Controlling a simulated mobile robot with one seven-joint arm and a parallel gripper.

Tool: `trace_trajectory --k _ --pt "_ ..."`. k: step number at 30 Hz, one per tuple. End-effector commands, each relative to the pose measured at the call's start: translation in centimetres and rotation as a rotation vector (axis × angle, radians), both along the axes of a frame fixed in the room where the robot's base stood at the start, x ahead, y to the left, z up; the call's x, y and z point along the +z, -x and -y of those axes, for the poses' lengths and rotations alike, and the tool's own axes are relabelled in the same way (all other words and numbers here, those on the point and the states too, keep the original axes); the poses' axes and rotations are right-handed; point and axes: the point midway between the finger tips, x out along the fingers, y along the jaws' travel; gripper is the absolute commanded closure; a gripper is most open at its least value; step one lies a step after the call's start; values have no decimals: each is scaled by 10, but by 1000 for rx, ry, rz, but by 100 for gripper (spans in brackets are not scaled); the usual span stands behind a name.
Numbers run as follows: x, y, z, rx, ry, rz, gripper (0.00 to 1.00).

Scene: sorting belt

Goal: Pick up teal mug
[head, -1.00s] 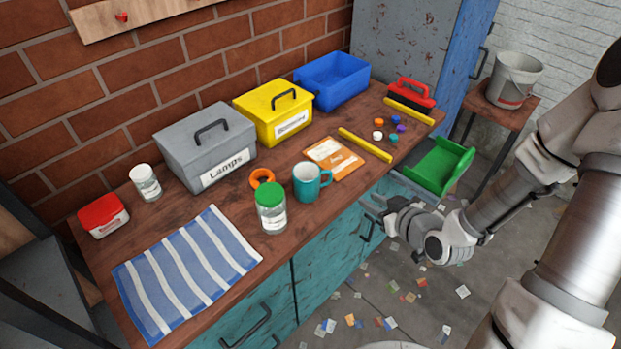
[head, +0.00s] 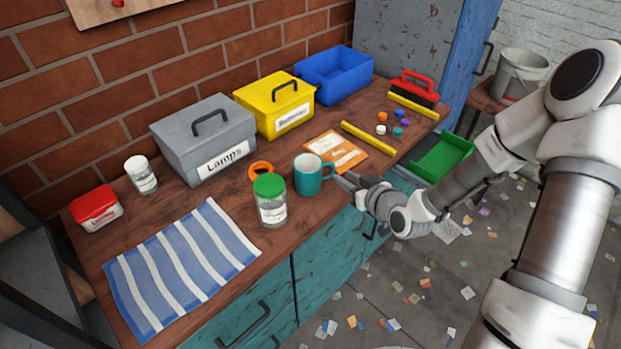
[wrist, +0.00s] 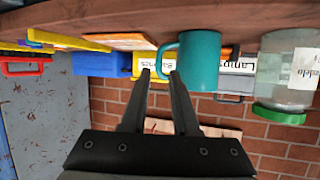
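The teal mug (head: 308,180) stands upright on the wooden bench top, its handle pointing right toward my gripper (head: 345,183) in the head view. My gripper is low at the bench's front edge, just right of the mug. In the wrist view, which is upside down, the mug (wrist: 203,62) is just beyond the fingertips (wrist: 160,74), with its handle in line with the gap between them. The fingers are apart with nothing held. I cannot tell whether the handle has entered the gap.
A green-lidded jar (head: 271,203) stands close left of the mug. An orange ring (head: 261,171) and an orange-and-white packet (head: 336,152) lie behind it. A yellow bar (head: 368,139), grey box (head: 205,145) and yellow box (head: 272,112) are farther back. A striped cloth (head: 180,266) lies front left.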

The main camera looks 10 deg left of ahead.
Motion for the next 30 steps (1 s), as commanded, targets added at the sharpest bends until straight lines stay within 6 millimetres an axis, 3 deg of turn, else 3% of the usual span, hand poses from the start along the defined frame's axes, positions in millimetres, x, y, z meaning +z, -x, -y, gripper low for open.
trace_trajectory --k 18,27,30 --pt "-26 -53 -36 0 0 0 72" --pt "-27 -56 -38 -1 2 0 72" --pt "-27 -56 -38 -1 2 0 90"
